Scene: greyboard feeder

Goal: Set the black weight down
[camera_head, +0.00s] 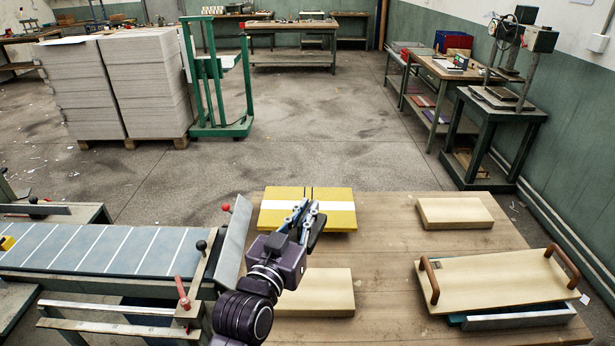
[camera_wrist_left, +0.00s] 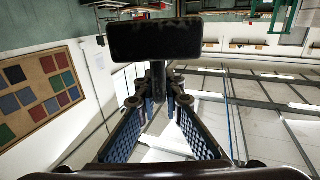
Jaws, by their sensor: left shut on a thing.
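The black weight (camera_wrist_left: 155,40) is a dark block with rounded corners, with a stem below it in the left wrist view. My left gripper (camera_wrist_left: 157,88) is shut on that stem, and the block shows beyond the fingertips. In the head view my left gripper (camera_head: 303,212) is in front of the yellow board with a white stripe (camera_head: 275,209). A dark part of the weight (camera_head: 318,232) shows just right of the fingers. I cannot tell its height above the wooden table (camera_head: 390,250). My right gripper is not in view.
Pale blocks lie on the table at the back right (camera_head: 455,211) and front (camera_head: 318,292). A pale board with two brown handles (camera_head: 495,280) is at the right. The blue feeder bed (camera_head: 105,250) with red-knobbed levers stands at the left. The table's middle is bare.

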